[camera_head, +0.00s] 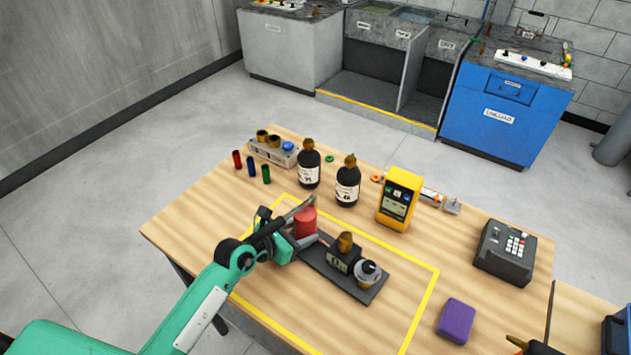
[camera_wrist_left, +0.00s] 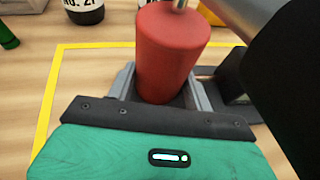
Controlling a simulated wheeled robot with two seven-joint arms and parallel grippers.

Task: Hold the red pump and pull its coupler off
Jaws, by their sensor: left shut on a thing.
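The red pump (camera_head: 306,222) is a red cylinder at the left end of a dark tray on the table. In the left wrist view the pump (camera_wrist_left: 172,50) is large, with a thin metal rod at its top. My left gripper (camera_head: 301,240) is shut on the pump's lower part, with a grey finger on either side in the left wrist view (camera_wrist_left: 160,92). A grey bar with a black end (camera_head: 291,214) passes close to the pump; what it belongs to is unclear. I cannot make out the coupler. My right gripper is not in view.
The dark tray (camera_head: 315,262) also bears a black block with a brass top (camera_head: 340,255) and a round silver-topped part (camera_head: 367,273). Two dark bottles (camera_head: 309,168) and a yellow meter (camera_head: 398,200) stand behind. A purple block (camera_head: 456,320) lies front right.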

